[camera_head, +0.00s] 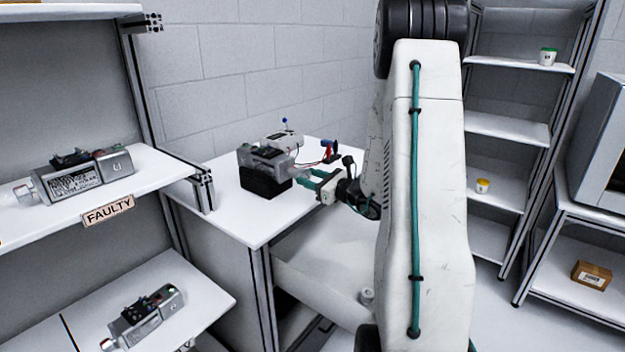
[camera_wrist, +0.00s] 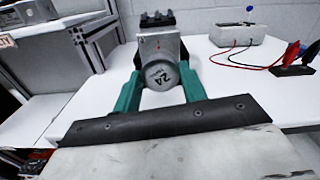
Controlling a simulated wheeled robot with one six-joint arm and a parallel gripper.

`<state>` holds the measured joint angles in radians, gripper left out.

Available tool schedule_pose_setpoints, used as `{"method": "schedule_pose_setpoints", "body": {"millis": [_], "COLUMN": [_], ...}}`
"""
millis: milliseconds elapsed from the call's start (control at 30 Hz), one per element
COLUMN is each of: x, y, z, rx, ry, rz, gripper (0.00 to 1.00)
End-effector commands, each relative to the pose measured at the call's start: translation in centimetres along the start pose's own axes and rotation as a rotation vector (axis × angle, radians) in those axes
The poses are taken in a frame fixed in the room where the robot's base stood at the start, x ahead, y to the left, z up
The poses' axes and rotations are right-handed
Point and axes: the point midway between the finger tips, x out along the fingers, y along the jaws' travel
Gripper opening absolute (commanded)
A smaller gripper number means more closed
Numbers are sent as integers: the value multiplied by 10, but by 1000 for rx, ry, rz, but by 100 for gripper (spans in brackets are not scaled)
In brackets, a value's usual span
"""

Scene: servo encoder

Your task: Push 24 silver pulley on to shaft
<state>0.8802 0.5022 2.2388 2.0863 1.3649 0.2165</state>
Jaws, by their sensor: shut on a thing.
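The silver pulley (camera_wrist: 162,75) marked 24 is between the green fingers of my gripper (camera_wrist: 160,88) in the wrist view. My gripper is shut on it. The pulley is right in front of the grey servo motor (camera_wrist: 160,47) and hides its shaft, so I cannot tell how far on it sits. In the head view the motor (camera_head: 266,160) rests on a black block (camera_head: 262,182) on the white table. My gripper (camera_head: 303,175) reaches it from the right.
A white meter box (camera_wrist: 238,33) with red and black leads stands behind on the table, beside red and blue clamps (camera_wrist: 293,58). A shelf labelled FAULTY (camera_head: 108,210) at left holds another motor (camera_head: 80,178). The table's front left is clear.

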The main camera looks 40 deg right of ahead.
Motion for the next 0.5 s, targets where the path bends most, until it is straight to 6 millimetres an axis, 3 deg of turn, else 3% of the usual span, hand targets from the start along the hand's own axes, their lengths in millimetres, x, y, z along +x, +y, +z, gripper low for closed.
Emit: {"method": "schedule_pose_setpoints", "body": {"millis": [367, 400, 500], "x": [3, 3, 3], "y": [0, 0, 0], "z": [0, 0, 0], "rx": [0, 0, 0], "ry": [0, 0, 0], "rz": [0, 0, 0], "gripper": [13, 44, 67]}}
